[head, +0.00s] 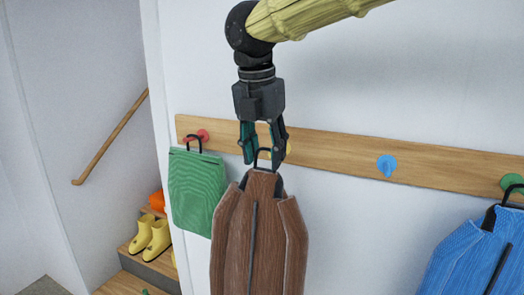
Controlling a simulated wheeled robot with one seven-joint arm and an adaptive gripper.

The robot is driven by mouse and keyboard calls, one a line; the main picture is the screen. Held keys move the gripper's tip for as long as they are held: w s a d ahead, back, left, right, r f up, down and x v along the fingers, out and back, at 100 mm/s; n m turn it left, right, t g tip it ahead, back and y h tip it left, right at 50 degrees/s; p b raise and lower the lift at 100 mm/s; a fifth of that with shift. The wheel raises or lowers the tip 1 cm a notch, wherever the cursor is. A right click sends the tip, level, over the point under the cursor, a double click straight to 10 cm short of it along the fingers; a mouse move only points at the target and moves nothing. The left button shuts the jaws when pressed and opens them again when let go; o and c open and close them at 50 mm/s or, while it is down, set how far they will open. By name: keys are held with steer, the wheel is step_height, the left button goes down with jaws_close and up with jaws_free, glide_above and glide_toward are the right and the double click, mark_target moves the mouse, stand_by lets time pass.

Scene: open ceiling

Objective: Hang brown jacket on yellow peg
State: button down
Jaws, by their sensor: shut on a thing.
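The brown jacket (262,235) hangs upright from my gripper (263,160) in the middle of the head view. My gripper points down and is shut on the black loop at the jacket's collar. The yellow peg (289,148) shows only in part, just behind and to the right of the fingers, on the wooden rail (335,148). Most of the peg is hidden by the gripper. The loop appears in front of the rail, slightly left of the peg; I cannot tell the depth gap between them.
A green bag-like item (197,190) hangs on the red peg (201,136) at left. The blue peg (387,165) is bare. A blue jacket (478,255) hangs at the green peg (512,183) on the right. Yellow boots (151,236) stand on wooden steps at lower left.

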steer(key=shift+w+d, duration=0.25)
steer(key=shift+w, duration=0.35)
steer(key=shift+w+d, duration=0.25)
steer(key=shift+w, duration=0.4)
steer(key=shift+w+d, duration=0.25)
steer(key=shift+w, duration=0.35)
steer(key=shift+w+d+f, duration=0.3)
steer(key=shift+w+f, duration=0.2)
steer(key=shift+w, duration=0.1)
steer(key=shift+w+f, duration=0.1)
